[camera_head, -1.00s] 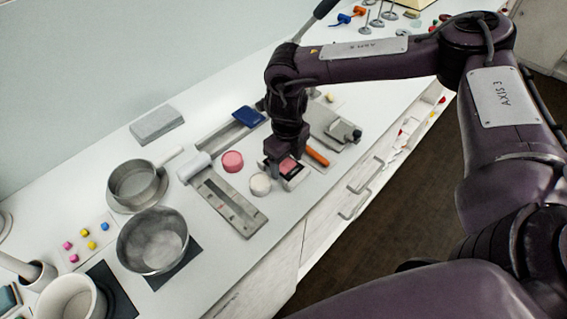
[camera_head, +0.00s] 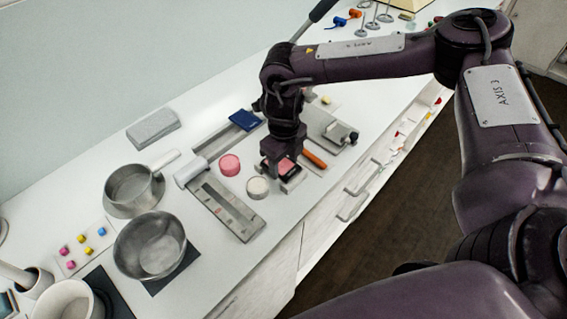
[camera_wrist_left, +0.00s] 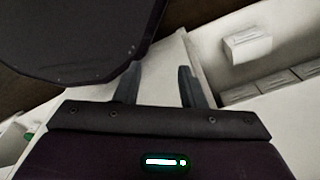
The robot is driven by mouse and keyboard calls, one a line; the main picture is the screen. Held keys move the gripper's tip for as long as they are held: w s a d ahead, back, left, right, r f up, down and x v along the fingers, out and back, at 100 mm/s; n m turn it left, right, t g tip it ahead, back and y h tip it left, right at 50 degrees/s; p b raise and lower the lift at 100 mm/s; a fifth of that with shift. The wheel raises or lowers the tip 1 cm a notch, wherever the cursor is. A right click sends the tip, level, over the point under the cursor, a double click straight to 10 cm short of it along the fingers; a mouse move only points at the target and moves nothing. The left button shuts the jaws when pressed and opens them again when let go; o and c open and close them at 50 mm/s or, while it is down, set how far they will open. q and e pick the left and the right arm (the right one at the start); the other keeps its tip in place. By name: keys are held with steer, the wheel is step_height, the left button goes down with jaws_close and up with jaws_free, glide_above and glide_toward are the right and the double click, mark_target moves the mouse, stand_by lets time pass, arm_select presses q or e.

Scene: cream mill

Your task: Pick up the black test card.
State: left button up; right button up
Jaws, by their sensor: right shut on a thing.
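The black test card (camera_head: 292,183) is a small dark piece low at the right gripper's fingertips in the head view, with a pink patch beside it. My right gripper (camera_head: 284,171) points down over the bench and is shut on the card. The gripper hides part of the card, and I cannot tell whether it touches the bench. My left gripper (camera_wrist_left: 158,88) shows only in the left wrist view. Its two fingers are apart with nothing between them.
A pink round pot (camera_head: 230,165) and a white-topped pot (camera_head: 258,187) stand left of the right gripper. An orange-handled tool (camera_head: 315,159) lies just right. A steel gauge plate (camera_head: 228,211), a saucepan (camera_head: 131,187) and a steel bowl (camera_head: 150,246) are further left.

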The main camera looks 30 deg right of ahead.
step_height(320, 180, up, 8)
steer(key=shift+w+f+b, duration=0.1)
steer(key=shift+b, duration=0.65)
step_height(320, 180, up, 12)
steer(key=p, duration=0.2)
glide_above(283, 166)
steer(key=s+a+f+n, duration=0.3)
steer(key=f+n, duration=0.1)
steer(key=n, duration=0.7)
steer(key=s+a+f+n, duration=0.2)
steer(key=s+f+n, duration=0.25)
steer(key=n, duration=0.65)
steer(key=w+d+r+m, duration=0.2)
steer(key=w+r+m, duration=0.1)
steer(key=m, duration=0.8)
steer(key=w+d+r+m, duration=0.3)
steer(key=w+r+m, duration=0.1)
steer(key=m, duration=0.7)
steer(key=shift+r, duration=0.7)
steer(key=shift+w, duration=0.1)
